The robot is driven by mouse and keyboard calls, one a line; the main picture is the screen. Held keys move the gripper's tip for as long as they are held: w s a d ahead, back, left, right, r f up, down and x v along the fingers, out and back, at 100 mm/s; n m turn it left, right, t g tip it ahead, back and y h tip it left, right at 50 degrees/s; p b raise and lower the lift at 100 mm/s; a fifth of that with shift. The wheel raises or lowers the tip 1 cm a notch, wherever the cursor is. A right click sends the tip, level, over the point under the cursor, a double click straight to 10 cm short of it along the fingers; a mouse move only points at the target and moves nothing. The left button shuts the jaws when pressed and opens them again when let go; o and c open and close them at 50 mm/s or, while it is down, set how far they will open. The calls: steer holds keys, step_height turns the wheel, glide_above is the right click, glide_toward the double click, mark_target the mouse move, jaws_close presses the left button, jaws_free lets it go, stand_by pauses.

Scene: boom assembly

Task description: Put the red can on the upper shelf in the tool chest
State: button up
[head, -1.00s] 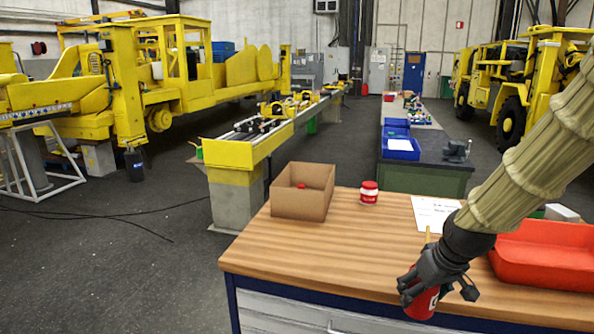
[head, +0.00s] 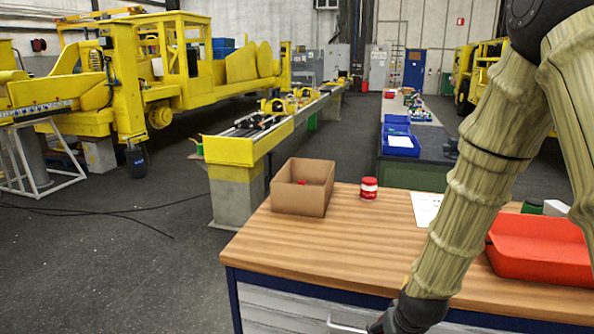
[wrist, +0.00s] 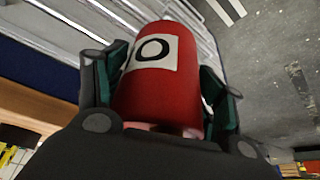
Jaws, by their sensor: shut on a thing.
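The red can (wrist: 162,85) fills the middle of the wrist view, its white label with a black ring showing. My gripper (wrist: 165,90) is shut on it, one dark finger on each side. In the head view my gripper (head: 395,320) is low at the bottom edge, in front of the chest, and the can is hidden there. The tool chest (head: 285,308) has grey drawer fronts, a blue frame and a handle (head: 347,327) close to my gripper. In the wrist view grey drawer fronts (wrist: 85,30) lie behind the can. No open shelf is visible.
The wooden top (head: 320,235) carries a cardboard box (head: 298,198) with something red inside, a red-and-white jar (head: 368,189), a paper sheet (head: 425,208) and a red tray (head: 540,255). The floor (head: 150,270) left of the chest is mostly clear, with cables.

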steer(key=s+a+f+m, duration=0.1)
steer(key=a+f, duration=0.3)
steer(key=f, duration=0.7)
steer(key=shift+s+a+f, duration=0.25)
steer(key=shift+s+a, duration=0.05)
